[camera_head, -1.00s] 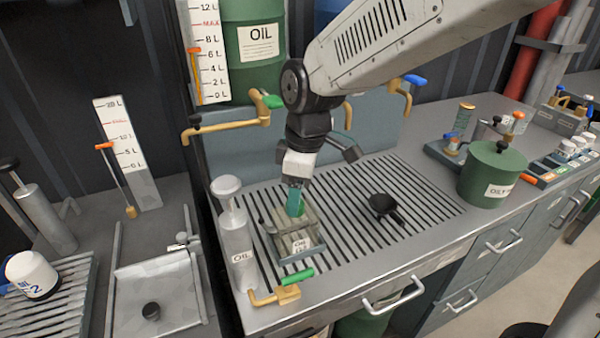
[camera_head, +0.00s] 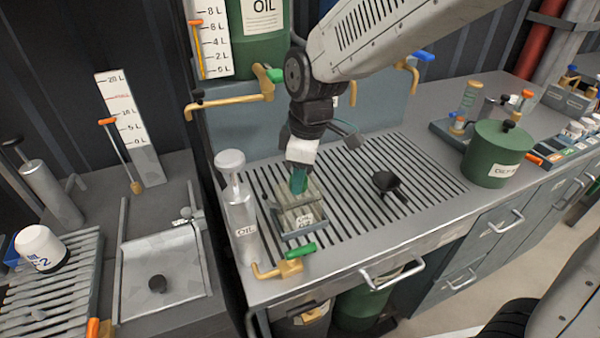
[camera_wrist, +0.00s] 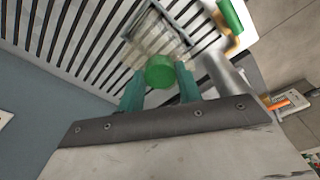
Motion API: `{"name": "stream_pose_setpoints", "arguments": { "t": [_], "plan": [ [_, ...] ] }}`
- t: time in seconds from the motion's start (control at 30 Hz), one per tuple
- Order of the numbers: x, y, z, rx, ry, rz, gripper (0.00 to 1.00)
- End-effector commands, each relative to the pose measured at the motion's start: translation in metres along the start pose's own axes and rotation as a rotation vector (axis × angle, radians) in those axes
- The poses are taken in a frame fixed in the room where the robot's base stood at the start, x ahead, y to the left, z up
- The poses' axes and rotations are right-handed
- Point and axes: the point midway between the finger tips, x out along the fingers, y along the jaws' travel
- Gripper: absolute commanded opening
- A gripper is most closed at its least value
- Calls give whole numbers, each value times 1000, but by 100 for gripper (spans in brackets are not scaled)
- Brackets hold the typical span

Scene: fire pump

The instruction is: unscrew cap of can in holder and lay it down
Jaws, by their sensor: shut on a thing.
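The can (camera_head: 303,216) stands in a holder (camera_head: 290,236) on the slatted grate of the bench, just right of the silver oil pump. My gripper (camera_head: 299,184) points down at the top of the can. In the wrist view my gripper (camera_wrist: 160,82) has its two teal fingers on either side of the round green cap (camera_wrist: 160,71), shut on it. The pale can body (camera_wrist: 155,38) shows beyond the cap. In the head view the fingers largely hide the cap, and I cannot tell whether it is still seated on the can.
A silver oil pump (camera_head: 239,210) stands close left of the holder. A green-handled brass tap (camera_head: 285,262) is at the front edge. A black funnel (camera_head: 388,184) lies on the grate to the right, with bare grate (camera_head: 430,180) around it. A green oil can (camera_head: 497,155) stands farther right.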

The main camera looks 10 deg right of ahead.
Motion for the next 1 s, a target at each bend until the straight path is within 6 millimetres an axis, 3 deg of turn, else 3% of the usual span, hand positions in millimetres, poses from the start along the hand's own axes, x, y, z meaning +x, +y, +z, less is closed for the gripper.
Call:
{"name": "stream_pose_setpoints", "arguments": {
  "t": [0.3, 0.73, 1.0],
  "plan": [
    [0, 1, 0, -337, 1, -41, 14],
    [0, 1, 0, -417, 0, -51, 14],
    [-1, 2, -1, -730, 0, -88, 14]
  ]
}}
